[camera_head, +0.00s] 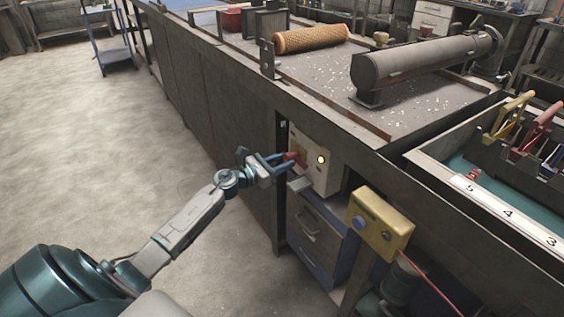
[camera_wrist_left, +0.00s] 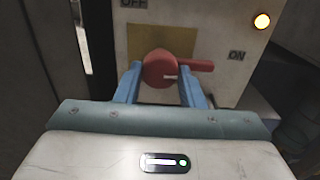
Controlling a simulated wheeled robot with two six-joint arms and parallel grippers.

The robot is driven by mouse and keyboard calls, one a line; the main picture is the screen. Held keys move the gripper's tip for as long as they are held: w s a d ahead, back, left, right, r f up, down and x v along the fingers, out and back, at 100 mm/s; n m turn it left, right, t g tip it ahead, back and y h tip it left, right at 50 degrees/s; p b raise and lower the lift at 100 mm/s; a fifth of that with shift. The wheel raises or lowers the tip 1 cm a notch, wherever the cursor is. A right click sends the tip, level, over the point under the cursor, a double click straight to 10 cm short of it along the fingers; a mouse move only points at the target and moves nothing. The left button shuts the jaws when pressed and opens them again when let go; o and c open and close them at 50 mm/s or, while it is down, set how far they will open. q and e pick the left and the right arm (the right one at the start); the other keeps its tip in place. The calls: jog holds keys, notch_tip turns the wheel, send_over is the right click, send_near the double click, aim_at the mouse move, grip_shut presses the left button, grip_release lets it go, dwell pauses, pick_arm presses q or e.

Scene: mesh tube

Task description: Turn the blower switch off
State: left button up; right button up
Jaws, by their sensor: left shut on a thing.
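The blower switch is a red rotary knob with a lever (camera_wrist_left: 160,68) on a cream switch box (camera_head: 322,177). Its lever points right, towards the ON label (camera_wrist_left: 237,55); the OFF label (camera_wrist_left: 133,4) is at the upper left. A round amber lamp (camera_wrist_left: 262,21) glows on the box; it also shows in the head view (camera_head: 321,159). My left gripper (camera_head: 283,162) is at the box front, its blue fingers on either side of the knob and shut on it, as the left wrist view (camera_wrist_left: 163,88) shows. My right gripper is not in view.
The box is set under the edge of a workbench (camera_head: 350,130), above a drawer cabinet (camera_head: 312,228). A yellow control box with a blue button (camera_head: 381,223) stands to the right. The bench carries a grey cylinder (camera_head: 425,60) and a tan mesh roll (camera_head: 310,39). Floor at left is open.

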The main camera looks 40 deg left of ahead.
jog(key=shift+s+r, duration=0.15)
pick_arm(q)
jog(key=n+p, duration=0.2)
jog(key=n, duration=0.1)
jog(key=shift+r, duration=0.15)
jog(key=n+p, duration=0.1)
jog(key=n, duration=0.1)
jog(key=shift+n+p, duration=0.3)
jog(key=shift+p, duration=0.05)
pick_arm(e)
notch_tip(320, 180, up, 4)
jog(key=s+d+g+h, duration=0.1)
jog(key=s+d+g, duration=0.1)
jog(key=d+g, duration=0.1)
pick_arm(q)
jog(key=n+p, duration=0.3)
jog(key=n, duration=0.2)
jog(key=shift+n+p, duration=0.3)
jog(key=shift+p, duration=0.05)
jog(key=n+p, duration=0.4)
jog(key=n, duration=0.1)
jog(key=shift+n, duration=0.9)
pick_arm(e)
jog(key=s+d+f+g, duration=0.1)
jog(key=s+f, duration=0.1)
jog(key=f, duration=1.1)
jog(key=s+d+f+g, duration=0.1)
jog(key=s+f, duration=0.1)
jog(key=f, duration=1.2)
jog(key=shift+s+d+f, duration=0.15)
